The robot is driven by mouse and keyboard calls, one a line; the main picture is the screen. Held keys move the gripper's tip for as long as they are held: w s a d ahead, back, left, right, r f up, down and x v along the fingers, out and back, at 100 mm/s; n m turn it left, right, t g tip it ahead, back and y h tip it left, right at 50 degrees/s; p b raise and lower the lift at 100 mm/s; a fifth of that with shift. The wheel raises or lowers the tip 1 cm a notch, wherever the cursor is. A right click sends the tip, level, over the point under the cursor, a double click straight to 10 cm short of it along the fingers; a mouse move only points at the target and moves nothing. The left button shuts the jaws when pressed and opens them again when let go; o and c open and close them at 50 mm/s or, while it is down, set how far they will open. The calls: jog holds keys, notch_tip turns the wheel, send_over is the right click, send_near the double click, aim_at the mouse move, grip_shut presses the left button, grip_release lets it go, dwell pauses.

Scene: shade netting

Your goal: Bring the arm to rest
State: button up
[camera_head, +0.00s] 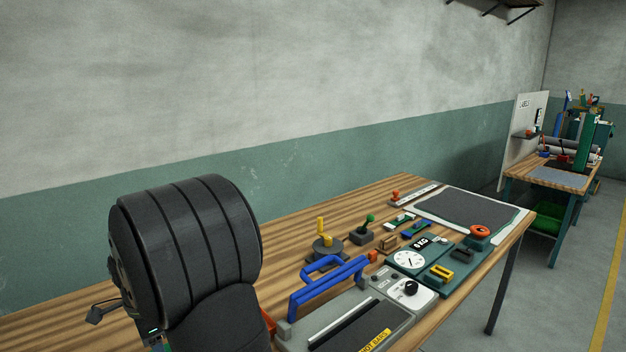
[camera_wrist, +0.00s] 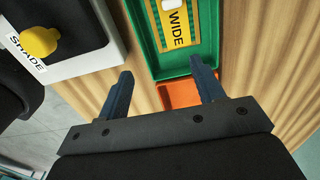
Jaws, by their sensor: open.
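My gripper (camera_wrist: 162,76) is open in the wrist view, its two dark blue fingers well apart with nothing between them. It points over the wooden table, just short of a green tray (camera_wrist: 148,42) with a yellow "WIDE" label (camera_wrist: 178,22). An orange piece (camera_wrist: 180,93) shows behind and beside the right finger. In the head view my large black arm link fills the lower left, and I cannot make out the gripper's fingers there.
A box with a yellow knob (camera_wrist: 40,41), marked "SHADE", stands left of the fingers. On the workbench (camera_head: 300,222) are a blue-handled sealer (camera_head: 330,287) marked "HOT BARS", a dial unit (camera_head: 409,260) and a dark mat (camera_head: 470,212). A second bench (camera_head: 548,177) stands far right.

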jog(key=s+a, duration=0.9)
jog(key=a, duration=0.3)
jog(key=s+a, duration=0.8)
jog(key=a, duration=0.5)
jog(key=shift+s+f, duration=0.2)
jog(key=shift+s, duration=0.2)
jog(key=shift+d, duration=0.1)
jog(key=w+d+r, duration=0.2)
jog(key=w+d, duration=1.2)
jog(key=d, duration=0.2)
jog(key=shift+w+r, duration=0.25)
